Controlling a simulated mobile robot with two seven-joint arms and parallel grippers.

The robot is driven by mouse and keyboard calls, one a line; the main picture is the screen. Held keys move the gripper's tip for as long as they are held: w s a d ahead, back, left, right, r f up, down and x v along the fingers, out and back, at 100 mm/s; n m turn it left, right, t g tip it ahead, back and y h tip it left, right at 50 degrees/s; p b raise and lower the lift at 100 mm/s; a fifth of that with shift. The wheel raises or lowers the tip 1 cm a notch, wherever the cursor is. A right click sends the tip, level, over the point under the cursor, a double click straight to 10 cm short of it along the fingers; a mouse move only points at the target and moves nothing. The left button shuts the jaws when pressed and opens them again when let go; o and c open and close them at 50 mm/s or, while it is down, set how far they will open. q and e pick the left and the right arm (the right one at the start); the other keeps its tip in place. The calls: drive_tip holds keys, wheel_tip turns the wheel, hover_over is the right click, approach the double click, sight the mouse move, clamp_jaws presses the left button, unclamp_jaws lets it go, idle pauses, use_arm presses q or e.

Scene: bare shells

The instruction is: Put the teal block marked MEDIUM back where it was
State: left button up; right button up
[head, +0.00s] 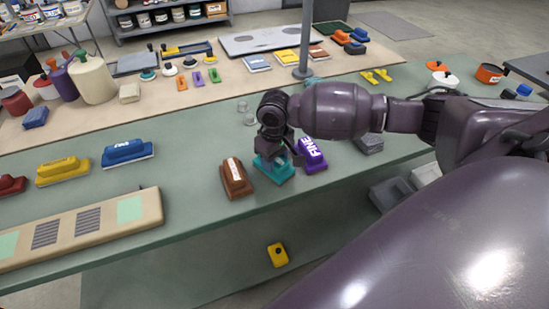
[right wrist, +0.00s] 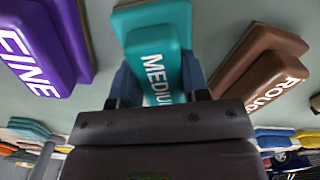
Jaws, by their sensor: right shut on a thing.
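The teal block marked MEDIUM (head: 274,171) is between a brown block (head: 236,179) and a purple block marked FINE (head: 313,156), near the front edge of the green bench. My right gripper (head: 272,156) comes down on it from above and is shut on it. In the right wrist view the teal block (right wrist: 153,42) shows between the two fingers (right wrist: 160,88), with the FINE block (right wrist: 45,45) on the left and the brown block marked ROUGH (right wrist: 257,70) on the right. I cannot tell whether its underside touches the bench. My left gripper is not in view.
A blue block (head: 127,152), a yellow block (head: 62,170) and a long beige board (head: 84,228) lie to the left. A grey block (head: 369,143) is right of the FINE block. A post (head: 303,45) stands behind. Bench is bare between the blue and brown blocks.

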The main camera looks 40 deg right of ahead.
drive_tip(key=o, duration=0.9)
wheel_tip(320, 180, up, 12)
drive_tip(key=p, duration=0.1)
drive_tip(key=shift+p, duration=0.3)
